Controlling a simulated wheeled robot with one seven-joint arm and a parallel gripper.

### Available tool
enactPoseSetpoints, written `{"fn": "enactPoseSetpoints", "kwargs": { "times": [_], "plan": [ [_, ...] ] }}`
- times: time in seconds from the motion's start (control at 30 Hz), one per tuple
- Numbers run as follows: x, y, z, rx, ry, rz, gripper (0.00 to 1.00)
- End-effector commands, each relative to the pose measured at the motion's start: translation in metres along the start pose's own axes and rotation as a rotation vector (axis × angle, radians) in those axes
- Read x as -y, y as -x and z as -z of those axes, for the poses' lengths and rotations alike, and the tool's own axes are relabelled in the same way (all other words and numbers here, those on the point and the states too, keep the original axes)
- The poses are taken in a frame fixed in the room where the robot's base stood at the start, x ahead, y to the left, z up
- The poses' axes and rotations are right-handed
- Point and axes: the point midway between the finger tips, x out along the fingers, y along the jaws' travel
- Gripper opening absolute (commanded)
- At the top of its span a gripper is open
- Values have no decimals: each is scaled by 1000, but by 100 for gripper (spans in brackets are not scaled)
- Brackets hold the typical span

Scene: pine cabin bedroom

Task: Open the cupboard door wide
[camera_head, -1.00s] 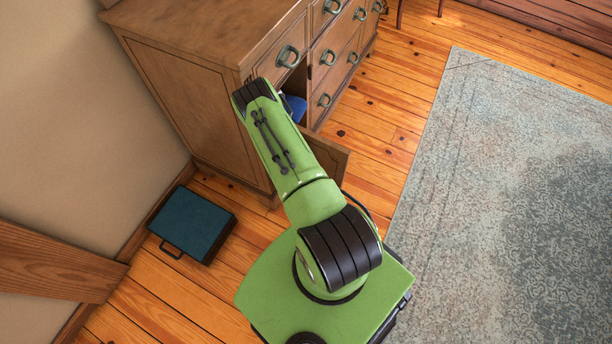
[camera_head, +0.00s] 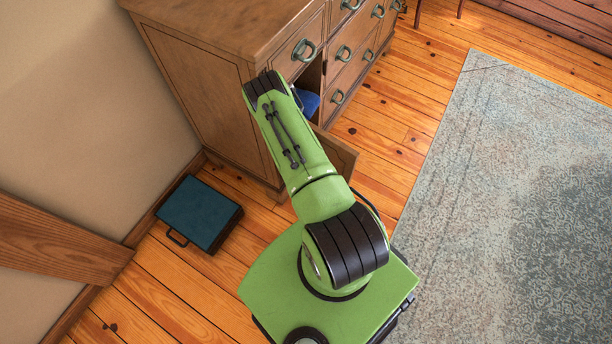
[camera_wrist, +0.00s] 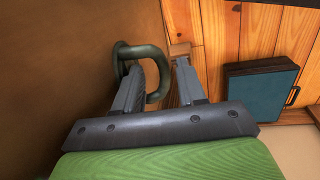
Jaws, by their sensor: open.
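The cupboard door (camera_head: 342,157) stands partly open at the near end of a brown wooden dresser (camera_head: 205,95) in the head view. My arm covers much of it. In the wrist view the door face (camera_wrist: 80,60) fills the left side, with a dark green ring handle (camera_wrist: 157,92) on it. My gripper (camera_wrist: 160,67) is open at the handle. Its left finger overlaps the ring, and part of the ring shows between the fingers. I cannot tell whether a finger touches it. The gripper is hidden in the head view.
A blue item (camera_head: 308,103) shows inside the cupboard opening. A teal case (camera_head: 198,213) lies on the floor by the wall, and shows in the wrist view (camera_wrist: 258,98). Drawers with ring handles (camera_head: 304,50) are above and beside the opening. A pale rug (camera_head: 500,200) lies right; floor between is clear.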

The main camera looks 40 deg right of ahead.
Motion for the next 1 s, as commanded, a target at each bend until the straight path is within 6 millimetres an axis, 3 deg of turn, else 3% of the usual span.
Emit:
{"fn": "enactPoseSetpoints", "kwargs": {
  "times": [0.17,0.5,0.7,1.0],
  "plan": [
    [0,11,0,-1,0,0,40],
    [-1,105,1,-2,0,0,40],
    [-1,147,0,-1,0,0,40],
    [0,158,0,0,0,0,40]
  ]
}}
